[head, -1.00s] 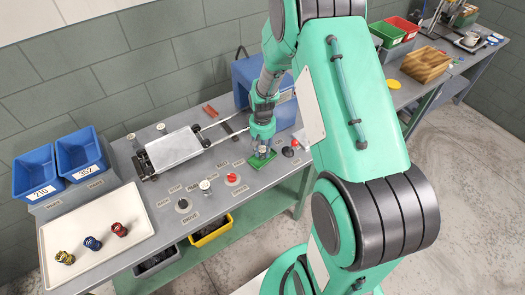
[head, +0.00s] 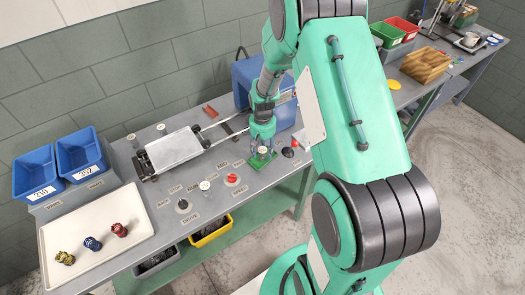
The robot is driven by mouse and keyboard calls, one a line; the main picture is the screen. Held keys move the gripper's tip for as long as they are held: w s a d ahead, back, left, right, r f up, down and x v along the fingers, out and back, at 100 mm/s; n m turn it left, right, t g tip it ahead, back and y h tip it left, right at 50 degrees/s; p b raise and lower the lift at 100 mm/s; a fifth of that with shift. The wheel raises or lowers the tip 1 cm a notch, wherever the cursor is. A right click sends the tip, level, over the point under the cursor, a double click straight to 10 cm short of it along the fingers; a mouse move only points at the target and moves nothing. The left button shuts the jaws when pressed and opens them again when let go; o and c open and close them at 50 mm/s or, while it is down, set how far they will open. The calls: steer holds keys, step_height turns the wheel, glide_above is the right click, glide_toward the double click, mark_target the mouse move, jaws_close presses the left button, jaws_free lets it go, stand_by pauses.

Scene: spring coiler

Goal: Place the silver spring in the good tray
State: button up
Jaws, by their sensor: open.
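Whether a finger still touches the piece is too small to tell.
A white tray (head: 75,235) with several coloured springs lies far left, below two blue bins (head: 80,153). A silver coiler plate (head: 174,147) sits at centre.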

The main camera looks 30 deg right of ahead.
step_height(320, 180, up, 12)
steer(key=p, duration=0.1)
steer(key=shift+f+p, duration=0.15)
steer(key=shift+p, duration=0.2)
stand_by(0.6)
step_height(320, 180, up, 12)
steer(key=t, duration=0.1)
glide_above(262, 150)
steer(key=s+a, duration=0.2)
steer(key=a, duration=0.3)
steer(key=s+a+r+n+t, duration=0.1)
steer(key=s+a+r, duration=0.2)
steer(key=r, duration=0.2)
steer(key=s+a+r+t, duration=0.1)
steer(key=s+a+r, duration=0.2)
steer(key=r, duration=0.2)
steer(key=s+a+r+t, duration=0.1)
steer(key=s+a+r, duration=0.1)
steer(key=s, duration=0.3)
steer(key=s+a+r, duration=0.3)
steer(key=s+r, duration=0.1)
steer(key=s, duration=0.2)
steer(key=s+a+r+n+t, duration=0.1)
steer(key=s+a+r, duration=0.2)
steer(key=s, duration=0.3)
steer(key=shift+s+a+r+t, duration=0.15)
steer(key=shift+r+t, duration=0.15)
steer(key=shift+r, duration=0.15)
